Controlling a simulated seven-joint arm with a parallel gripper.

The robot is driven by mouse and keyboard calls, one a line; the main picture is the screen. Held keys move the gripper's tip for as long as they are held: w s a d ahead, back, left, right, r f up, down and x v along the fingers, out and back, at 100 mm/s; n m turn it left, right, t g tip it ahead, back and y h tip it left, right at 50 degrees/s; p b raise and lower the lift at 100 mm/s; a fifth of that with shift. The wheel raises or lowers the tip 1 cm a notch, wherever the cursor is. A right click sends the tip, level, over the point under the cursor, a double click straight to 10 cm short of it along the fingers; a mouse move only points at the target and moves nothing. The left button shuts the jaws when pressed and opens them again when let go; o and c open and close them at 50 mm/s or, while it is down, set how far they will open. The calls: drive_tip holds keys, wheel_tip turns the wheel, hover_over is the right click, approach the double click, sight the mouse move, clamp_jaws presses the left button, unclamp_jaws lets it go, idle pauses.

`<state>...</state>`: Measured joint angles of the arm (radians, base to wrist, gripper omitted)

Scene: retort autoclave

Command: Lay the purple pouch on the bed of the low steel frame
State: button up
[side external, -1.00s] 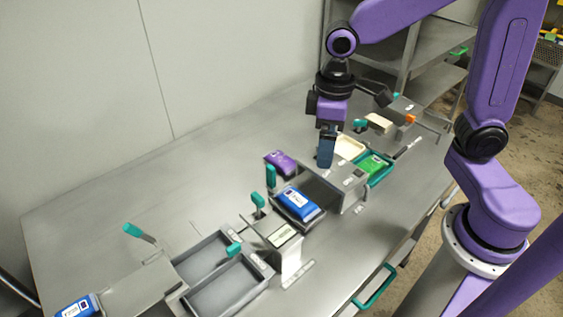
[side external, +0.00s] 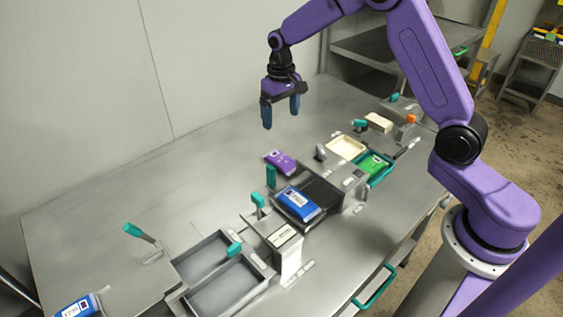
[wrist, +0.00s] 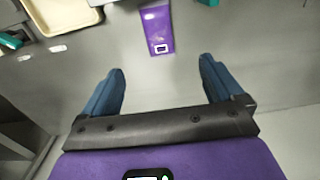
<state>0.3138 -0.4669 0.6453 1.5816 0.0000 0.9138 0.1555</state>
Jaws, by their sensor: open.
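The purple pouch (side external: 280,162) lies flat on the steel table, behind a low steel frame (side external: 349,203) with a dark bed (side external: 322,190). A blue pouch (side external: 298,203) lies at the left end of that frame. I cannot tell for certain that this is the named frame. My gripper (side external: 281,112) is open and empty, pointing down, well above the table and the purple pouch. In the wrist view, the purple pouch (wrist: 158,32) shows beyond and between the spread fingers (wrist: 160,82), not touched by them.
A grey upright peg (side external: 320,152) stands just right of the purple pouch. A cream tray (side external: 346,146) and a teal tray with a green pouch (side external: 375,164) are farther right. Teal-handled fixtures and two grey bins (side external: 228,291) are left and front. The back-left table is clear.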

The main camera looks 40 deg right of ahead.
hover_over(282, 158)
drive_tip(key=f, duration=1)
drive_tip(key=shift+s+a+f, duration=0.1)
drive_tip(key=shift+s+a, duration=0.05)
drive_tip(key=shift+a, duration=0.1)
drive_tip(key=shift+d+f, duration=0.15)
drive_tip(key=shift+f, duration=2.75)
drive_tip(key=c, duration=1.3)
